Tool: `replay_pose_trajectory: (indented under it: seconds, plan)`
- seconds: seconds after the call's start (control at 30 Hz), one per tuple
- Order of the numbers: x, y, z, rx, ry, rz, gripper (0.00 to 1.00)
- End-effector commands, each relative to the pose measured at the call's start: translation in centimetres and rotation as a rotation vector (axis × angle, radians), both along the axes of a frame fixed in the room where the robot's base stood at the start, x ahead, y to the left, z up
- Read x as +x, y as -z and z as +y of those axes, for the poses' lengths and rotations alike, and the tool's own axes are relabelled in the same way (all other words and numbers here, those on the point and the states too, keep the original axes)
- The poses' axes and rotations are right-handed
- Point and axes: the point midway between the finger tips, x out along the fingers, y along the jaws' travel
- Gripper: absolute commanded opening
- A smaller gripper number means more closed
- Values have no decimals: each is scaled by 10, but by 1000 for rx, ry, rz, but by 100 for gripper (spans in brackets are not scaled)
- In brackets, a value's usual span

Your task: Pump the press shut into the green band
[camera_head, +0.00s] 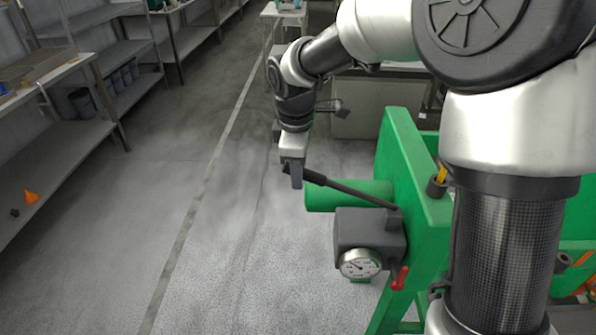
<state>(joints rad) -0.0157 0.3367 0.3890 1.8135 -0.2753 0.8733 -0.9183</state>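The green press frame (412,165) stands right of centre, with a green cylinder (335,197) sticking out to the left. Below the cylinder is a grey pump block (362,232) with a long dark lever (345,190) rising to the left. A round gauge (360,264) is on the block; its needle seems to point to the upper left, and green shows at the dial's right side. My gripper (291,174) points down at the lever's far end, with a finger in front of it and the dark tip showing to its left. Whether the fingers are closed on it is unclear.
A red-handled valve (401,278) hangs beside the gauge. A dark cup with a yellow item (438,184) is on the frame. Shelves (60,150) line the left, with an orange cone (31,196). The floor (240,250) left of the press is clear. My arm hides part of the right.

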Motion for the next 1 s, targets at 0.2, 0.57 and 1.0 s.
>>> replay_pose_trajectory:
  seconds: [0.2, 0.57, 1.0]
  plan:
    - [0, 4, 2, -11, -1, 2, 0]
    - [-1, 81, 24, -288, -9, 16, 0]
    - [0, 112, 23, -432, 1, 16, 0]
